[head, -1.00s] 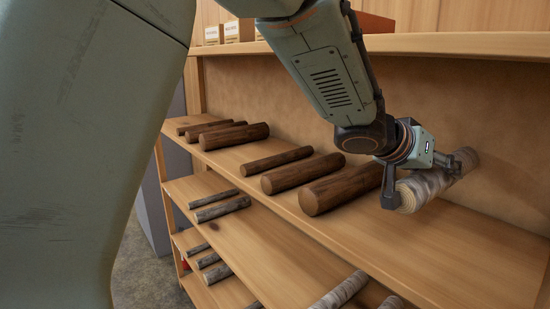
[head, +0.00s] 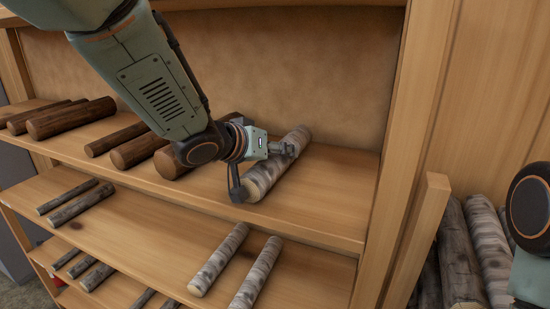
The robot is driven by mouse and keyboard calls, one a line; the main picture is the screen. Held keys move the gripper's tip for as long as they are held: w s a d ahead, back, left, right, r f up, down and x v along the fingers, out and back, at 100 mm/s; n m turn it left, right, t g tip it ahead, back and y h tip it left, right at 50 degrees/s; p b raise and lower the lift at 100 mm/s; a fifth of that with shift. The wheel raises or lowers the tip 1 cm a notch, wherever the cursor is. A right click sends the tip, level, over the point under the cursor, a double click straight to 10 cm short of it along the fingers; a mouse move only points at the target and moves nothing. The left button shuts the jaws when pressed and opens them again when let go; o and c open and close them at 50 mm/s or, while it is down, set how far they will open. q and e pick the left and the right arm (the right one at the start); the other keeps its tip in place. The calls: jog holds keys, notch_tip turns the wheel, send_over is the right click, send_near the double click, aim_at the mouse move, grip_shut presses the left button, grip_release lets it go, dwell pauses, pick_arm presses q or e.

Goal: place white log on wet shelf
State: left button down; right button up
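A white birch log (head: 293,148) lies slanted on the upper shelf (head: 335,195), at the right of the dark logs. My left gripper (head: 262,170) is over this log, with one finger down by its near left side and the other across its middle. I cannot tell whether the fingers press on it or stand slightly apart. Two more white logs, a left one (head: 219,258) and a right one (head: 257,273), lie on the shelf below. No label shows which shelf is the wet one. My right arm shows only partly at the right edge, and its fingertips are out of view.
Dark brown logs (head: 72,119) lie on the left of the upper shelf. Thin grey logs (head: 80,205) lie on the lower shelves. A wooden upright (head: 402,160) bounds the rack on the right. Beyond it, more pale and grey logs (head: 487,250) stand in a wooden holder.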

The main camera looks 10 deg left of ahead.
pick_arm(q)
jog(key=shift+w+d+f, duration=0.1)
jog(key=shift+w+d, duration=0.05)
jog(key=shift+d, duration=0.05)
jog(key=c, duration=0.8)
grip_release()
jog(key=shift+a+f, duration=0.1)
jog(key=shift+f, duration=0.05)
jog(key=shift+o, duration=1.1)
jog(key=shift+a, duration=0.1)
jog(key=shift+s+a+r, duration=0.1)
jog(key=shift+s+r, duration=0.25)
jog(key=shift+s, duration=0.05)
jog(key=v, duration=1)
jog(key=shift+s+r+p, duration=0.1)
jog(key=shift+p, duration=0.2)
jog(key=shift+s+a+r, duration=0.1)
jog(key=shift+s+a, duration=0.15)
